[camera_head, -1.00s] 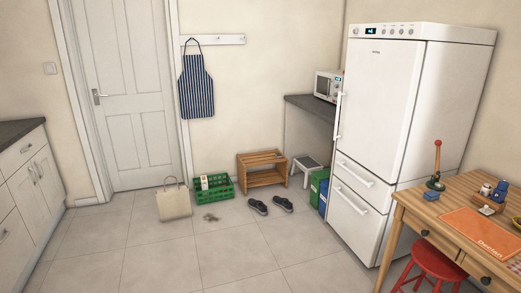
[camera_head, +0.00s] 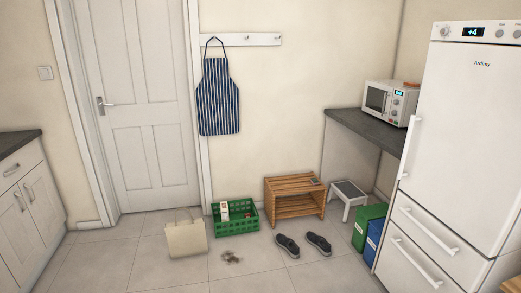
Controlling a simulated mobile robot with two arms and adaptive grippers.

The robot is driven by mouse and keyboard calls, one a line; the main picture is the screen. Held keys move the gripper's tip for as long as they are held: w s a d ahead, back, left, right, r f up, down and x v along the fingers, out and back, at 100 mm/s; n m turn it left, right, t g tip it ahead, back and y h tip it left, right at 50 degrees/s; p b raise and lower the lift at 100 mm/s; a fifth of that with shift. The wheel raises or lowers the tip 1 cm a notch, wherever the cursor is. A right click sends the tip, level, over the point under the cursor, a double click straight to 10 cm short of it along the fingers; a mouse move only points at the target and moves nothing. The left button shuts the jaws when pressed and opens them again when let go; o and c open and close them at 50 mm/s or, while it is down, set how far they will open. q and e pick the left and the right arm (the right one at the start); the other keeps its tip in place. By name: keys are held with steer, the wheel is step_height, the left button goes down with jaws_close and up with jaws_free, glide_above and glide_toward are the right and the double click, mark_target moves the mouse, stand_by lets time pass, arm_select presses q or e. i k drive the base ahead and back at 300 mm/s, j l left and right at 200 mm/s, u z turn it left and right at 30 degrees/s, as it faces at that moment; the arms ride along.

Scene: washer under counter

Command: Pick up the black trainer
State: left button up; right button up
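Two dark shoes lie side by side on the tiled floor in front of the wooden rack. The left shoe (camera_head: 287,245) and the right shoe (camera_head: 318,243) both look dark grey to black with lighter soles or edges. I cannot tell from this distance whether they are trainers. Both of my grippers are out of view.
A green crate (camera_head: 236,228) with items, a cream bag (camera_head: 186,239) and a small brownish clump (camera_head: 231,257) are left of the shoes. The slatted wooden rack (camera_head: 294,214), a step stool (camera_head: 348,190) and green and blue bins (camera_head: 368,226) stand nearby. Floor in front is clear.

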mark_target(289, 245)
steer(key=i, duration=1.6)
